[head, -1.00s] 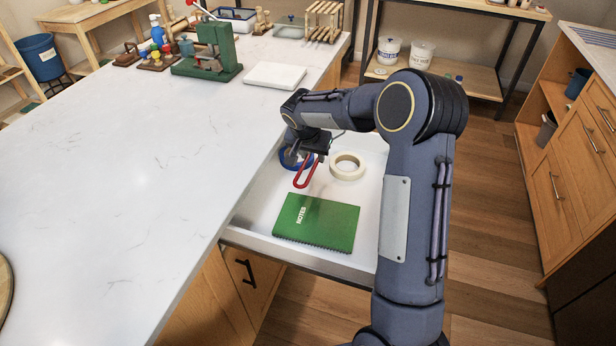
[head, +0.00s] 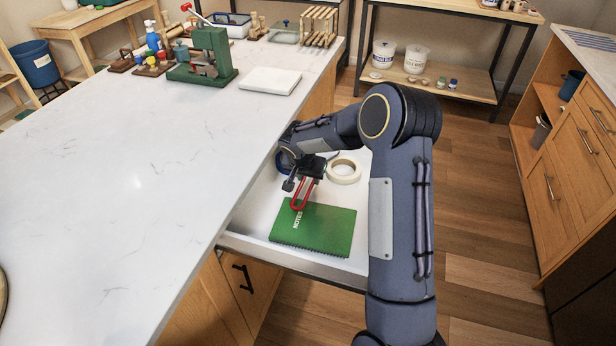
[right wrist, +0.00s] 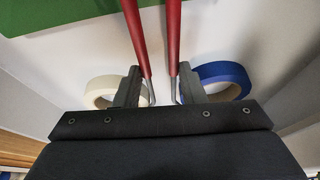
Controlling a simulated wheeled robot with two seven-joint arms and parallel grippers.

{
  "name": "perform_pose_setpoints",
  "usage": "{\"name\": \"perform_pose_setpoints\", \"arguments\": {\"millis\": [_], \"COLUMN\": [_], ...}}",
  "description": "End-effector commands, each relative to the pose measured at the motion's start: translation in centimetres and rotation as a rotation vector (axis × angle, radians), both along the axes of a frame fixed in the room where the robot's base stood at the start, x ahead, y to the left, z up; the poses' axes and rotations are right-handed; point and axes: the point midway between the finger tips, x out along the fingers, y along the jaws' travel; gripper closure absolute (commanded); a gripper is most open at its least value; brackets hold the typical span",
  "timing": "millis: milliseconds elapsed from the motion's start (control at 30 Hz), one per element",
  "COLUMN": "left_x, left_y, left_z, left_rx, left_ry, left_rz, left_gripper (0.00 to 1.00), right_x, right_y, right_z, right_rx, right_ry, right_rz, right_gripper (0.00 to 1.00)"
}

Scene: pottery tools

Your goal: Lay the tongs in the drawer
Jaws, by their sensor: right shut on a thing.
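The red tongs (head: 300,200) are in my right gripper (head: 304,181), inside the outline of the open drawer (head: 262,205). In the right wrist view, the two red arms of the tongs (right wrist: 173,38) run between the fingers of my right gripper (right wrist: 160,90), which are shut on their grey metal ends. In the head view the looped red end overlaps the upper edge of the green notebook (head: 325,232). I cannot tell whether the tongs touch the notebook or hang above it. My left gripper is not in view.
In the drawer, a cream tape roll (head: 345,172) and a blue tape roll (right wrist: 222,80) lie beyond the notebook. The white countertop (head: 130,210) borders the drawer on the left. A green press (head: 207,60) and a white slab (head: 270,80) stand farther back on it.

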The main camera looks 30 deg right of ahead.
Motion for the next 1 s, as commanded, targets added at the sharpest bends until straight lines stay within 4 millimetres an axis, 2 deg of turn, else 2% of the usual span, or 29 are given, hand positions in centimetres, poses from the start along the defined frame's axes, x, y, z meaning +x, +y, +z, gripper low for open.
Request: {"name": "perform_pose_setpoints", "arguments": {"millis": [233, 267, 400, 767, 867, 1000], "left_x": [0.0, 0.0, 0.0, 0.0, 0.0, 0.0], "left_y": [0.0, 0.0, 0.0, 0.0, 0.0, 0.0], "left_z": [-0.9, -0.7, -0.7, -0.1, 1.2, 0.2], "left_rx": [0.0, 0.0, 0.0, 0.0, 0.0, 0.0], "left_ry": [0.0, 0.0, 0.0, 0.0, 0.0, 0.0], "left_rz": [0.0, 0.0, 0.0, 0.0, 0.0, 0.0], "left_gripper": [0.73, 0.73, 0.73, 0.73, 0.73, 0.73], "right_x": [0.0, 0.0, 0.0, 0.0, 0.0, -0.6], "right_y": [0.0, 0.0, 0.0, 0.0, 0.0, 0.9], "right_z": [-0.6, -0.4, -0.4, 0.1, 1.1, 3.3], "right_rx": [-0.002, -0.001, -0.001, 0.0, 0.0, -0.002], "right_ry": [-0.001, 0.0, 0.0, 0.0, 0.0, -0.006], "right_rz": [0.001, 0.001, 0.001, 0.0, 0.0, 0.002], "right_gripper": [0.89, 0.59, 0.42, 0.42, 0.42, 0.42]}}
